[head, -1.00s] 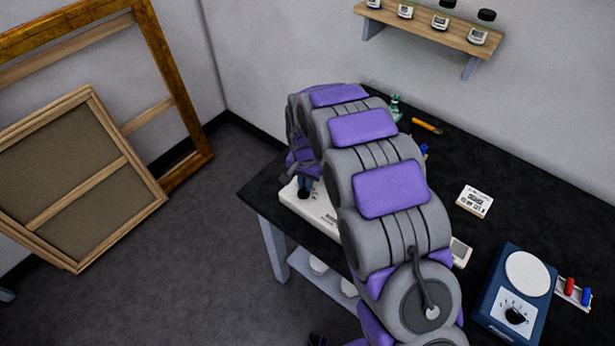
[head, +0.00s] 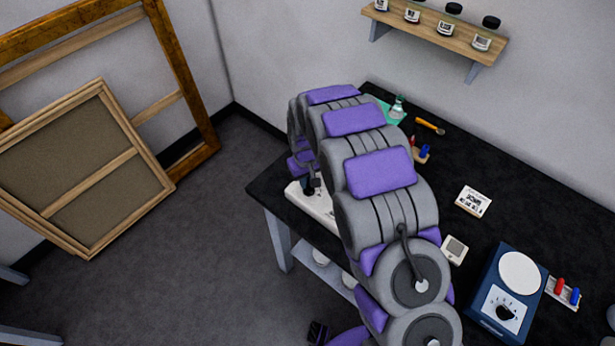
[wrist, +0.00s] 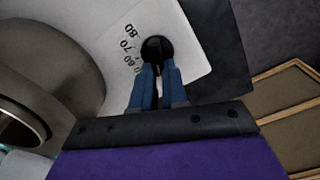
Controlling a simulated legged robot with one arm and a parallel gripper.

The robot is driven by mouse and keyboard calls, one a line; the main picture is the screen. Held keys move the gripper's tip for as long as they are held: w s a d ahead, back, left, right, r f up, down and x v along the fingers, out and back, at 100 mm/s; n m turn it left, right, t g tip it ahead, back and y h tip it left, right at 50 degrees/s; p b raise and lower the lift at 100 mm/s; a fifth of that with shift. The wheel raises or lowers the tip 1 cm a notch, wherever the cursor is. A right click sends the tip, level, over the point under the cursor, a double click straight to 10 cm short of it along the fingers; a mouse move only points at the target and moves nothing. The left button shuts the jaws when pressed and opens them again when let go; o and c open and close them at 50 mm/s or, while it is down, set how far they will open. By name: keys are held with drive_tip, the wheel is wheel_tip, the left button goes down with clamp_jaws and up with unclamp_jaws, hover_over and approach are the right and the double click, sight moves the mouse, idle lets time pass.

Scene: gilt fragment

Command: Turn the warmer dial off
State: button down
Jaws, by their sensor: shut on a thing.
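The warmer is a white unit at the left end of the black bench, partly hidden by my arm in the head view (head: 322,213). In the wrist view its white panel (wrist: 188,35) carries printed numbers such as 60, 70 and 80 beside a round black dial (wrist: 155,44). My gripper (wrist: 158,70) has its two blue fingers shut on the dial's raised grip, and they cover its near part. The dial's pointer mark cannot be made out. In the head view my gripper (head: 312,185) is small and partly behind my arm.
A blue appliance (head: 490,312) with a white round plate and its own black knob stands at the bench's right. A card (head: 473,201) and a small pale device (head: 454,249) lie between. Wooden frames (head: 140,155) lean at the left. A jar shelf (head: 440,35) hangs above.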

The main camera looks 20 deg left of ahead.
drive_tip(key=shift+s+f+n, duration=0.15)
drive_tip(key=shift+s+n, duration=0.15)
drive_tip(key=shift+n, duration=0.5)
drive_tip(key=c, duration=1.2)
unclamp_jaws()
drive_tip(key=shift+w, duration=0.1)
drive_tip(key=shift+o, duration=0.2)
wheel_tip(320, 180, up, 17)
drive_tip(key=p, duration=0.1)
drive_tip(key=shift+a+r+p, duration=0.15)
drive_tip(key=shift+r+p, duration=0.05)
drive_tip(key=shift+p, duration=0.2)
drive_tip(key=shift+w, duration=0.1)
